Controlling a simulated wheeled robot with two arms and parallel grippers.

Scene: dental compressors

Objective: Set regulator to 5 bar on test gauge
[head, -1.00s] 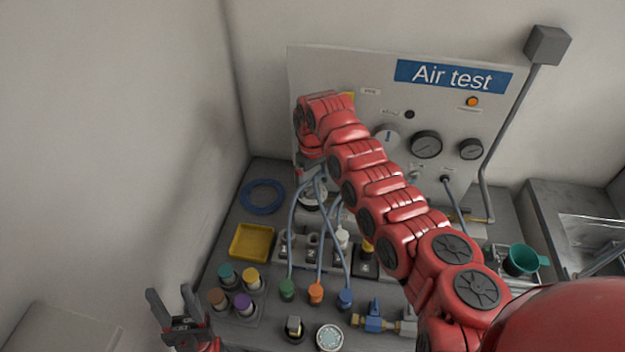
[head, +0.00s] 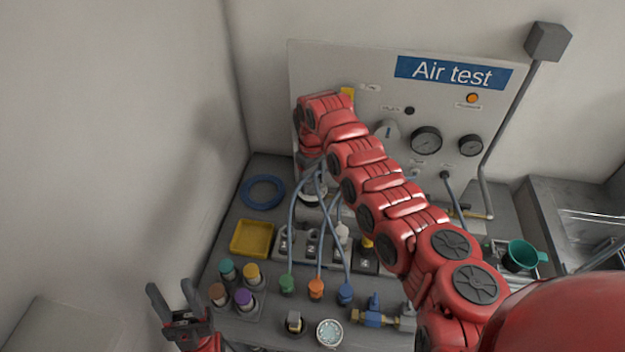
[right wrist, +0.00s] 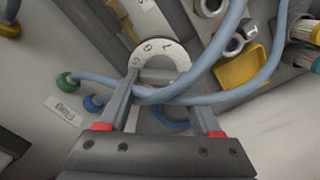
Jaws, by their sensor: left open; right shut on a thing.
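A white ring with printed marks (right wrist: 150,50), seemingly the regulator's dial, lies between my right gripper's fingertips (right wrist: 160,88) in the right wrist view. The right gripper is shut on the regulator knob there; blue hoses cross in front and hide part of the grip. In the head view my right arm covers this gripper, and only part of a pale round dial (head: 312,198) shows below it. The large black-rimmed gauge (head: 426,141) and a smaller gauge (head: 471,145) are on the panel; their readings are too small to tell. My left gripper (head: 174,288) is open and empty at lower left.
Hoses run close to my right gripper.

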